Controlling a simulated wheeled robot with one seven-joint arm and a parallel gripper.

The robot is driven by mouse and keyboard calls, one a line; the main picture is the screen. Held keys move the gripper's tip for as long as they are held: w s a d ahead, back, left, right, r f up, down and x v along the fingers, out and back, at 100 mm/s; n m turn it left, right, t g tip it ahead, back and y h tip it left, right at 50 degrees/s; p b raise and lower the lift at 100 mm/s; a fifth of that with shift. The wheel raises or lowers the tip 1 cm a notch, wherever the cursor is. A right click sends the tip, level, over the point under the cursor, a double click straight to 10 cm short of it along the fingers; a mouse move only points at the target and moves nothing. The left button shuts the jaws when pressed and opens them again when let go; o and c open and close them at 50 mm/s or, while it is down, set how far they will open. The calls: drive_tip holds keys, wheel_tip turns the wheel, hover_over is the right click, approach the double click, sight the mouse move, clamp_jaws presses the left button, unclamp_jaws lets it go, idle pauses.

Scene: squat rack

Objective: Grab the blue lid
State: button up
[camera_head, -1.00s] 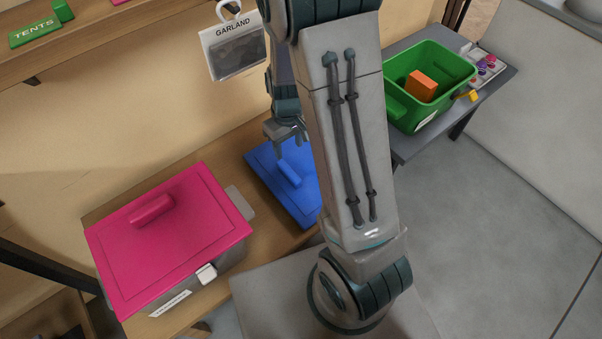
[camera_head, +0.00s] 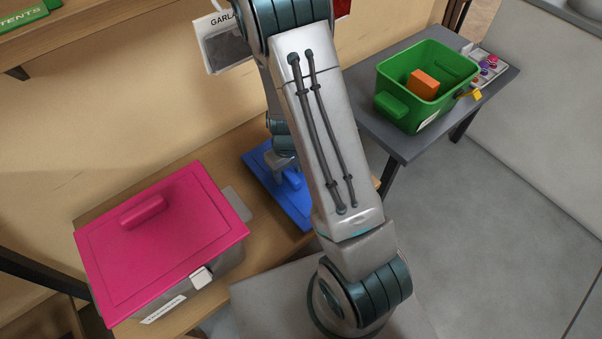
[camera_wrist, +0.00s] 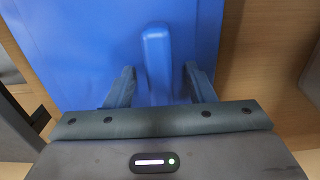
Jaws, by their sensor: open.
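The blue lid (camera_head: 262,167) lies flat on the wooden bench in the head view, partly hidden behind my arm. Its raised bar handle (camera_wrist: 157,60) stands up from the lid in the wrist view. My gripper (camera_wrist: 159,80) is open, with one finger on each side of the handle and a gap visible on both sides. In the head view my gripper (camera_head: 284,172) is low over the lid at the handle; its fingertips are hard to make out there. I cannot tell whether the fingers touch the lid's surface.
A box with a pink lid (camera_head: 160,225) stands on the bench (camera_head: 262,235) left of the blue lid. A green bin (camera_head: 412,112) holding an orange block (camera_head: 423,85) stands on a grey table (camera_head: 365,125) at right. A garland tag (camera_head: 228,50) hangs above.

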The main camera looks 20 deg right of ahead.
drive_tip(key=shift+f, duration=0.3)
clamp_jaws()
